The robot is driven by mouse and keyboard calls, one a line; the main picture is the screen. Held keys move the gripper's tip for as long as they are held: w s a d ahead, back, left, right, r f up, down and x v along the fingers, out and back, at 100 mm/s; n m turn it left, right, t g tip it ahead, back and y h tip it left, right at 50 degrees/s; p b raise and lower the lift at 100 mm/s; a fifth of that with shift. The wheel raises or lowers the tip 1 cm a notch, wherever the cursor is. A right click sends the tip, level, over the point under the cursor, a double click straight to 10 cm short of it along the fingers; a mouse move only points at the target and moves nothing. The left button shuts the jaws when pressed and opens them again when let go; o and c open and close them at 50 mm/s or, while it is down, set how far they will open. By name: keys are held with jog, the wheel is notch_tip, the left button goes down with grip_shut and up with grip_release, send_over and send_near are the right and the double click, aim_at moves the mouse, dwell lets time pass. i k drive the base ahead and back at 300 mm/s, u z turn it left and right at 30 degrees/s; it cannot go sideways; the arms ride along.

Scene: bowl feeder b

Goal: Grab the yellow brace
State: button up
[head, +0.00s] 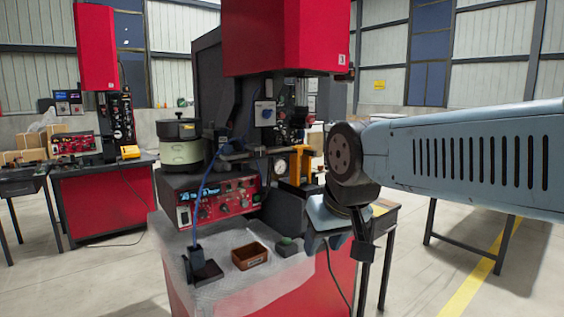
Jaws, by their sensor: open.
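A yellow-orange upright frame (304,165), which looks like the yellow brace, stands at the right rear of the near red workbench, beside a round gauge. Its lower part is partly hidden behind other equipment. My gripper (364,262) hangs from the wrist of my blue arm at the bench's right edge. It points down, to the right of and nearer than the yellow-orange frame, and apart from it. Its jaws are open, and I see nothing between them. The fingertips are small and dark in this view.
A red control box (222,200) carries a bowl feeder (180,145). A red press housing (285,38) overhangs the bench. Another workstation (104,200) stands at the left.

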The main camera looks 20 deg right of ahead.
aim_at(306, 150)
jog(key=i, duration=0.95)
jog(key=z, duration=0.05)
